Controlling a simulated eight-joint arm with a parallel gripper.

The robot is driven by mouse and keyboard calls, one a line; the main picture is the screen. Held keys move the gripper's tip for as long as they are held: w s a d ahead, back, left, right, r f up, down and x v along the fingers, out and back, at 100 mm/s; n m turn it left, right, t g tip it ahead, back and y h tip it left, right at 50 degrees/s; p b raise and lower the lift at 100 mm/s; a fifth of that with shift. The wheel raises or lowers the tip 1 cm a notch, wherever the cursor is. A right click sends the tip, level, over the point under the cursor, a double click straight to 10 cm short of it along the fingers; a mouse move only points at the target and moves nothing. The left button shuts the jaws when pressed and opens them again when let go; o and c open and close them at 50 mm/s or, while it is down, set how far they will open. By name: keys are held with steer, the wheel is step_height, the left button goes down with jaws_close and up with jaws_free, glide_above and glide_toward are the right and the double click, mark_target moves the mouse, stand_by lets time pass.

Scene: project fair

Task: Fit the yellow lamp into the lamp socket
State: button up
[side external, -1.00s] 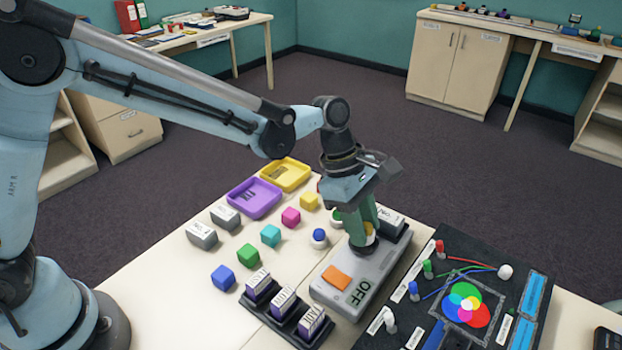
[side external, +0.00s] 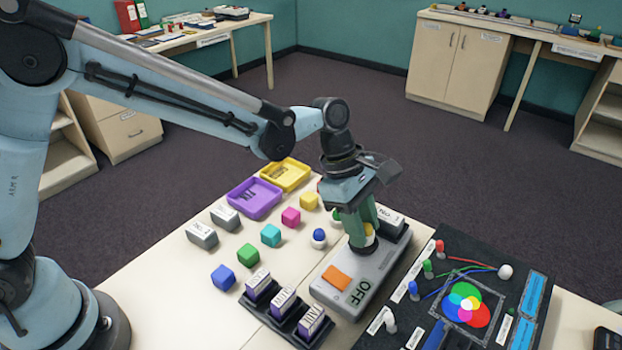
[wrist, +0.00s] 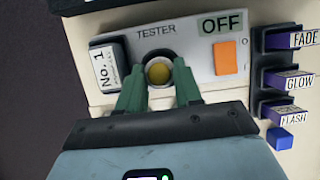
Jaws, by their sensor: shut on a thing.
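The yellow lamp (wrist: 158,73) shows between the green fingers of my gripper (wrist: 158,83) in the wrist view. My gripper is shut on it. In the side external view the gripper (side external: 362,240) points down over the grey tester box (side external: 375,274), and only a bit of the yellow lamp (side external: 369,231) shows. A dark round ring, the lamp socket (wrist: 157,56), surrounds the lamp on the tester face in the wrist view. The lamp is at the socket; I cannot tell how deep it sits. The tester (wrist: 199,62) reads OFF beside an orange switch (wrist: 226,57).
Purple labelled blocks (side external: 284,299) sit in a black rack in front. Coloured cubes (side external: 271,235) and a purple tray (side external: 254,198) lie to the left. A black board with wires (side external: 490,290) lies right.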

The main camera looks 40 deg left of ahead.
steer(key=shift+f, duration=0.45)
steer(key=o, duration=1)
steer(key=shift+o, duration=0.5)
steer(key=shift+s, duration=0.1)
steer(key=shift+o, duration=0.8)
steer(key=shift+d+r, duration=0.1)
steer(key=shift+r, duration=3.45)
